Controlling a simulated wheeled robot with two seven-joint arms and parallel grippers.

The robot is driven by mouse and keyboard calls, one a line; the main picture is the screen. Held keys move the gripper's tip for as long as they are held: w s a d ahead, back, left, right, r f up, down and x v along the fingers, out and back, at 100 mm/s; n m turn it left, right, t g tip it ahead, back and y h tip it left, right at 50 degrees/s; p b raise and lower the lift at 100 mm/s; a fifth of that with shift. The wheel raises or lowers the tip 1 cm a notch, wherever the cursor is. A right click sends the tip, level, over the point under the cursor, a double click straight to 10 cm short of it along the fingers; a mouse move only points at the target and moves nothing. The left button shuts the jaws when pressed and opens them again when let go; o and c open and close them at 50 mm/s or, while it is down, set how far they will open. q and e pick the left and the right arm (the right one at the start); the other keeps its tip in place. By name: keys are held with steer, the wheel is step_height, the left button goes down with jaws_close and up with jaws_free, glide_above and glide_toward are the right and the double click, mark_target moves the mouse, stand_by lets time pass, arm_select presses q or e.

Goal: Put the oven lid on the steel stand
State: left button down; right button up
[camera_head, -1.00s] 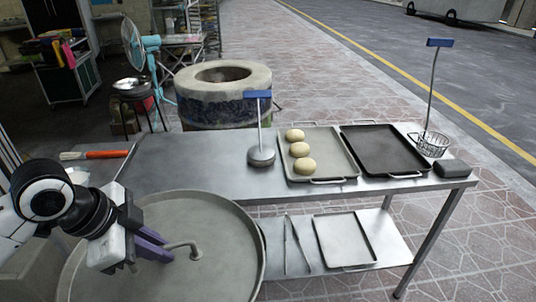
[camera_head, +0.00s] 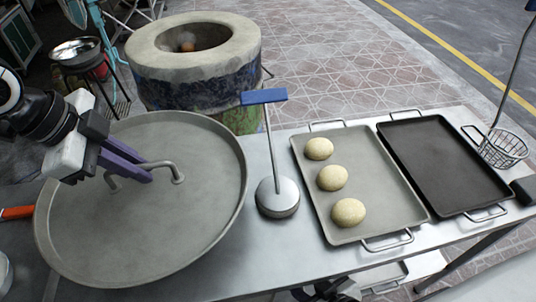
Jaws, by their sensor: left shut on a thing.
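The oven lid (camera_head: 130,235) is a large round grey metal disc with a bent bar handle (camera_head: 165,165). My left gripper (camera_head: 135,168), with purple fingers, is shut on this handle. The lid is held nearly level at the table's left end and hides part of it; I cannot tell the gap beneath it. The steel stand (camera_head: 77,52), a shiny round top on dark legs, is at the upper left, beyond the lid. A dark and pale part at the bottom edge (camera_head: 328,290) looks like my right gripper, mostly cut off.
The round stone oven (camera_head: 195,60) is open behind the table. The steel table (camera_head: 265,240) holds a blue-handled press (camera_head: 277,195), a tray (camera_head: 380,215) with three dough balls, a dark tray (camera_head: 445,165) and a wire basket (camera_head: 503,148). An orange-handled brush (camera_head: 16,212) is at left.

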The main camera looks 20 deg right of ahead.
mark_target(120, 197)
arm_select(q)
steer(key=shift+w+r, duration=0.1)
steer(key=shift+w, duration=0.05)
steer(key=shift+s, duration=0.25)
step_height(120, 197, down, 10)
steer(key=shift+r+b, duration=0.1)
steer(key=shift+b, duration=0.25)
steer(key=c, duration=1.9)
jaws_free()
steer(key=shift+o, duration=0.3)
steer(key=v, duration=1.1)
steer(key=shift+a+r+p, duration=0.15)
steer(key=shift+r+p, duration=0.25)
